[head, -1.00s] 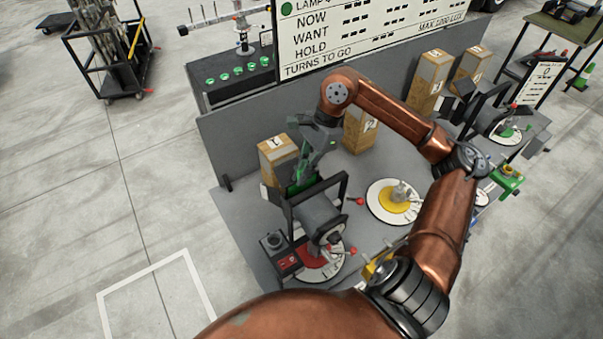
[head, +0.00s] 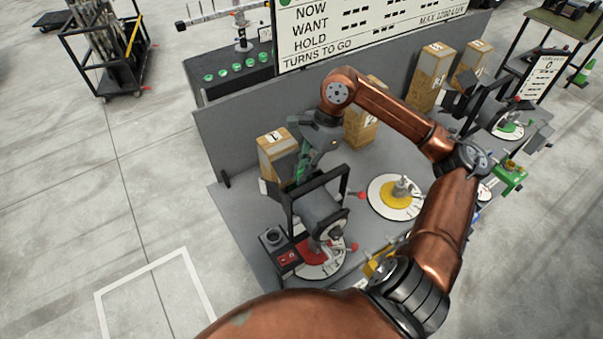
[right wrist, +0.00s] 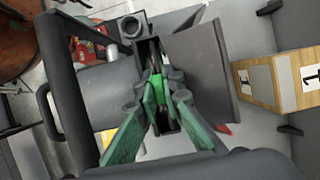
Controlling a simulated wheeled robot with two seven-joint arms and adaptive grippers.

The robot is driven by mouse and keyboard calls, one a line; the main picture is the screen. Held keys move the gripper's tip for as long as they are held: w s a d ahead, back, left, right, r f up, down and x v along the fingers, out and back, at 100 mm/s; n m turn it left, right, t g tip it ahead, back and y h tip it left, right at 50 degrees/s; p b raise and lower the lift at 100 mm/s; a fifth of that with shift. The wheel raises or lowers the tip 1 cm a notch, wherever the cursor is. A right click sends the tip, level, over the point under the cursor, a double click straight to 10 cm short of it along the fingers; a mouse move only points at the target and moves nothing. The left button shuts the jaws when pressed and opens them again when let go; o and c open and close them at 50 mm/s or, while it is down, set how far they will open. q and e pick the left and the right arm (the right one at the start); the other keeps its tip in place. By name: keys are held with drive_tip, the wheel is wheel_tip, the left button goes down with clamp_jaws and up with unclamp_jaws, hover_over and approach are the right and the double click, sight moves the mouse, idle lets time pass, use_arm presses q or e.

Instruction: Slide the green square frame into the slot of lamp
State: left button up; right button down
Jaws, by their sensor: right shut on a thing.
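The lamp (head: 322,217) is a grey cylinder in a dark yoke at the front left of the table. It also shows in the right wrist view (right wrist: 108,82), with a narrow dark slot running between its body and a flat grey flap (right wrist: 200,70). My right gripper (right wrist: 158,92) is shut on the green square frame (right wrist: 157,86), right at the slot. Only a small green part shows between the fingertips; how deep the frame sits is hidden. In the head view my right gripper (head: 303,172) is just behind the lamp, pointing down. My left gripper is not in view.
A numbered box (head: 277,155) stands close behind the lamp; it also shows in the right wrist view (right wrist: 262,82). A yellow disc (head: 393,202) on a white dial lies to the right. A grey panel (head: 232,140) and a sign board (head: 375,30) stand behind.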

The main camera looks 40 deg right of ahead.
drive_tip(key=shift+f, duration=0.2)
drive_tip(key=c, duration=2)
unclamp_jaws()
drive_tip(key=shift+r, duration=0.1)
drive_tip(key=v, duration=1.2)
drive_tip(key=shift+w, duration=0.1)
